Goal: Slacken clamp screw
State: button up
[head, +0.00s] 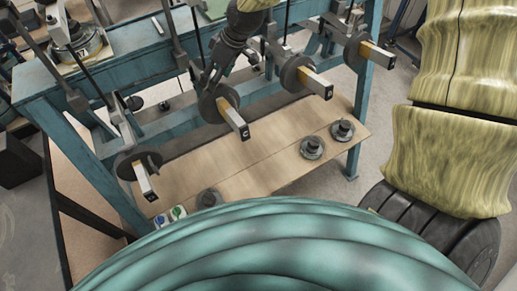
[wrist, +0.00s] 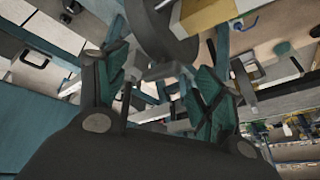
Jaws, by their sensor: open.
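My gripper (head: 208,82) is open, pointing down just above and behind a grey disc (head: 217,103) on one of the lever arms. In the wrist view my gripper (wrist: 160,78) has its two green-padded fingers spread. A small grey part (wrist: 152,70), possibly the clamp screw, shows between them below the disc (wrist: 163,30). I cannot tell for sure that it is the screw, or whether a finger touches it. The lever's pale bar end (head: 235,120) sticks out in front of the disc. In the head view my gripper hides the area behind the disc.
A teal frame (head: 60,85) carries several similar levers, with discs at left (head: 140,163) and right (head: 297,68). Thin upright rods stand close to my arm. Round weights (head: 312,147) rest on a wooden board (head: 255,160) below, which is partly clear.

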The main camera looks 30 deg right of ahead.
jog(key=shift+s+a+f+m+t+h+b, duration=0.15)
jog(key=shift+m+t+h+b, duration=0.15)
jog(key=shift+m+h+b, duration=0.35)
jog(key=shift+a+m+h+b, duration=0.1)
jog(key=shift+m+h+b, duration=0.35)
jog(key=shift+m+b, duration=0.7)
jog(key=shift+a+m+t+h+b, duration=0.15)
jog(key=shift+m+t+h+b, duration=0.15)
jog(key=shift+m+h+b, duration=0.6)
jog(key=shift+m, duration=0.6)
